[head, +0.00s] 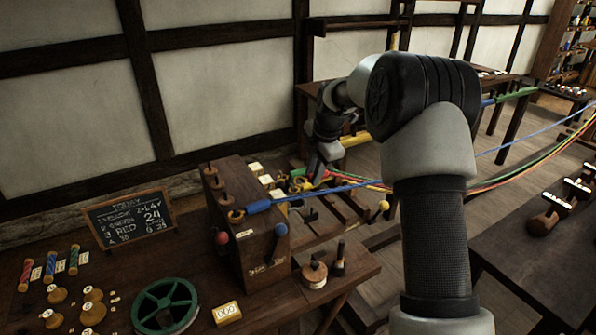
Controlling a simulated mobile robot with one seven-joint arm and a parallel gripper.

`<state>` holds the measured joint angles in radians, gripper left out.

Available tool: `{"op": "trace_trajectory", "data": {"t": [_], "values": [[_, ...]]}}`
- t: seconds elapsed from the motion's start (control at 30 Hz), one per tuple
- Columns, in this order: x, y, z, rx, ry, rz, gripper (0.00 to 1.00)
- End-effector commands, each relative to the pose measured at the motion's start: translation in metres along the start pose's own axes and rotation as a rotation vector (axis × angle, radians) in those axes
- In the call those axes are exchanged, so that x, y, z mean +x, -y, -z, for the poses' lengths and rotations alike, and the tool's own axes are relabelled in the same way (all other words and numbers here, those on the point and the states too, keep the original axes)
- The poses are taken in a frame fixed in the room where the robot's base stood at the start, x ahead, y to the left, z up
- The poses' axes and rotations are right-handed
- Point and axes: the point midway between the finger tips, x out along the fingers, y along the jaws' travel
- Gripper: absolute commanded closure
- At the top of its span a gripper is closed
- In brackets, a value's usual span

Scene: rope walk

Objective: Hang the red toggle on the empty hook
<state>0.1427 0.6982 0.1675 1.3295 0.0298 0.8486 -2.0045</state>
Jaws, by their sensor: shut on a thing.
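My gripper (320,172) is beyond the wooden block, small and partly hidden by its own wrist. It is shut, and a small patch of red shows at its fingertips, which looks like the red toggle (328,179). Green and yellow pieces lie close beside it, so its outline is unclear.
Coloured ropes (525,168) stretch right from near my gripper. A chalkboard (130,218), green wheel (165,306) and several spools occupy the bench.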

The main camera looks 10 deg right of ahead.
Motion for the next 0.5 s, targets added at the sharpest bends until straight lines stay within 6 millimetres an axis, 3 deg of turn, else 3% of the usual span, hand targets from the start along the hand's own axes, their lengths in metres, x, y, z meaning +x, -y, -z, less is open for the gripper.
{"op": "trace_trajectory", "data": {"t": [0.5], "values": [[0.0128,0.0109,-0.0092,-0.006,0.010,-0.033,0.97]]}}
